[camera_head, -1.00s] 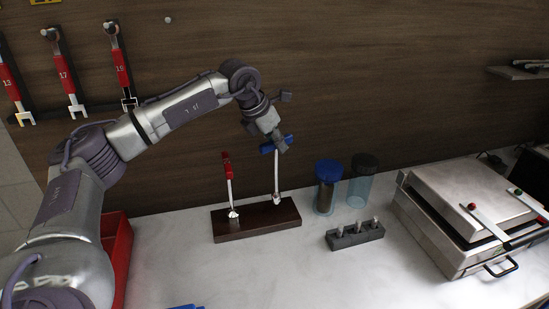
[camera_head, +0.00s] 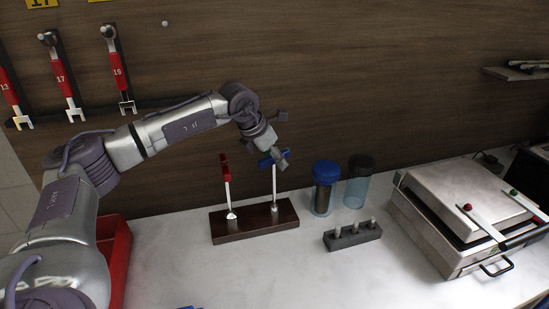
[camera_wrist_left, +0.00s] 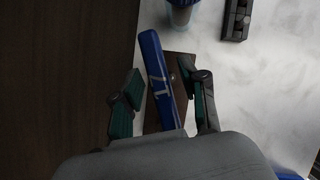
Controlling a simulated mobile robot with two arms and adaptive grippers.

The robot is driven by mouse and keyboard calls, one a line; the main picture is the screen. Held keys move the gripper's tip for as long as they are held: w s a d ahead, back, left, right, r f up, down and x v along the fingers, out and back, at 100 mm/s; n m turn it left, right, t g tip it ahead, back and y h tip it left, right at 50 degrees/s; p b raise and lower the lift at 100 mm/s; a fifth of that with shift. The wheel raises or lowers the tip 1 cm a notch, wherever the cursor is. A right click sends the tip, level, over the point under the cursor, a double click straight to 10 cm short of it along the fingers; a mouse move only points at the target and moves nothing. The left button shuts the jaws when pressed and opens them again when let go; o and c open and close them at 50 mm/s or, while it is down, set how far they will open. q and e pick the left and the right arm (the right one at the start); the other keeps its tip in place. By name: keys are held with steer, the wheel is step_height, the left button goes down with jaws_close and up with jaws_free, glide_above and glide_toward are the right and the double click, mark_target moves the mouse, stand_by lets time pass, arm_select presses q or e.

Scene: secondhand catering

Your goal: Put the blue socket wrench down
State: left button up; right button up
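The blue socket wrench (camera_head: 267,160) stands about upright at the right end of the dark wooden stand (camera_head: 252,231), its blue handle on top and its metal shaft running down to the stand. Whether its tip is fully seated is too small to tell. My left gripper (camera_head: 276,160) is around the blue handle. In the left wrist view the blue handle (camera_wrist_left: 158,70) lies between the two fingers (camera_wrist_left: 165,104), which are spread with gaps on both sides. My right gripper is not in view.
A red-handled wrench (camera_head: 226,170) stands at the stand's left end. A blue-lidded jar (camera_head: 325,190), a dark-lidded jar (camera_head: 358,185) and a grey socket block (camera_head: 353,238) are to the right. A metal press (camera_head: 465,215) stands farther right. A red bin (camera_head: 118,255) is at left.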

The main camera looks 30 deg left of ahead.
arm_select(q)
steer(key=shift+r, duration=0.1)
steer(key=b+v, duration=0.3)
steer(key=v, duration=0.9)
steer(key=shift+s, duration=0.1)
